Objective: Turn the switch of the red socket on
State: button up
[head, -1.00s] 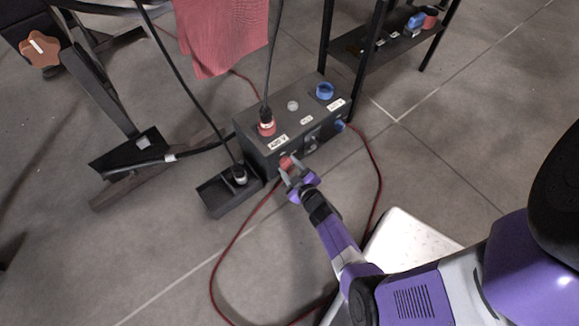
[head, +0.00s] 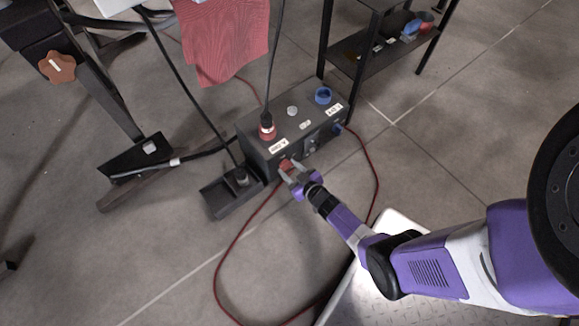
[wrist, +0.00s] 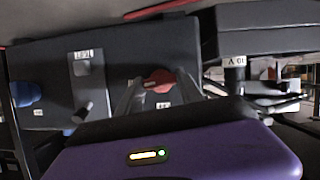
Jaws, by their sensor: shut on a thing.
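The dark control box (head: 262,152) stands on the floor. Its red socket (head: 267,131), with a black plug in it, is on the top at the left. The red switch knob (head: 285,165) is on the front face at the lower left. My gripper (head: 290,173) is shut on this red switch. In the wrist view the red switch (wrist: 158,80) shows between the tips of my gripper (wrist: 156,92), which partly cover it. The blue socket (head: 323,95) is on the top at the right, and a blue knob (head: 337,129) is on the front right.
A black open tray (head: 229,197) with an upright black plug stands left of the box. A red cable (head: 232,240) loops over the floor. A red cloth (head: 222,45) hangs behind. A black shelf (head: 405,45) stands behind right.

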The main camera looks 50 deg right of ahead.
jog(key=shift+m+y+p, duration=0.4)
dwell(0.4)
jog(key=o, duration=1.4)
jog(key=shift+p+v, duration=2.9)
jog(key=shift+v, duration=1.1)
jog(key=shift+f, duration=0.1)
